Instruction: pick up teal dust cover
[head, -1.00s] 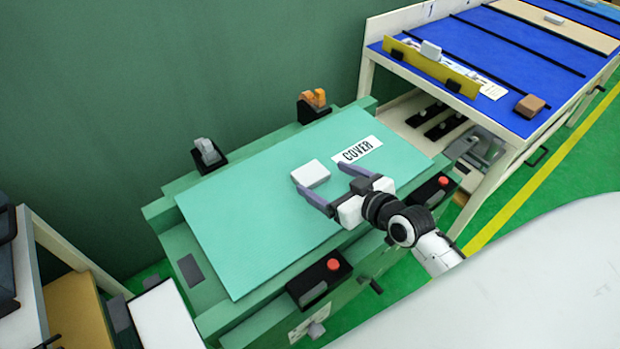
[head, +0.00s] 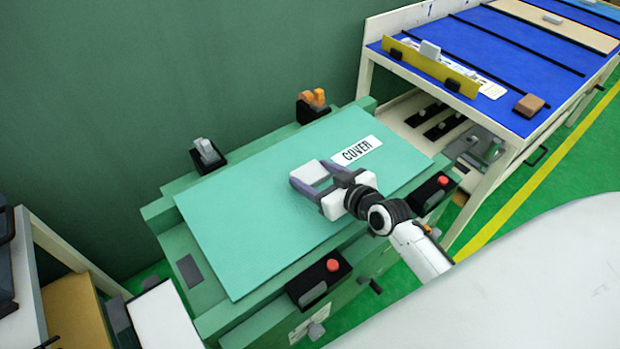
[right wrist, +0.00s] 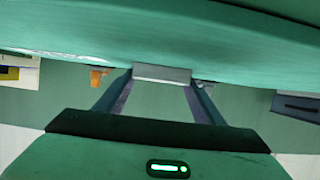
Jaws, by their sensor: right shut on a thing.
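The teal dust cover (head: 240,230) is a large flat panel lying on the green machine bench, with a white label reading COVER (head: 362,149) and a pale block-shaped handle (head: 309,172) on top. My right gripper (head: 314,176) has its two purple-grey fingers on either side of the handle, shut on it. In the right wrist view the handle (right wrist: 162,73) sits between the fingertips, against the teal cover (right wrist: 160,45). My left gripper is not in view.
Orange (head: 314,100) and grey (head: 207,152) clips stand on black mounts at the bench's back edge. Black boxes with red buttons (head: 332,265) line the front. A blue-topped table (head: 500,60) stands at the right. A green wall is behind.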

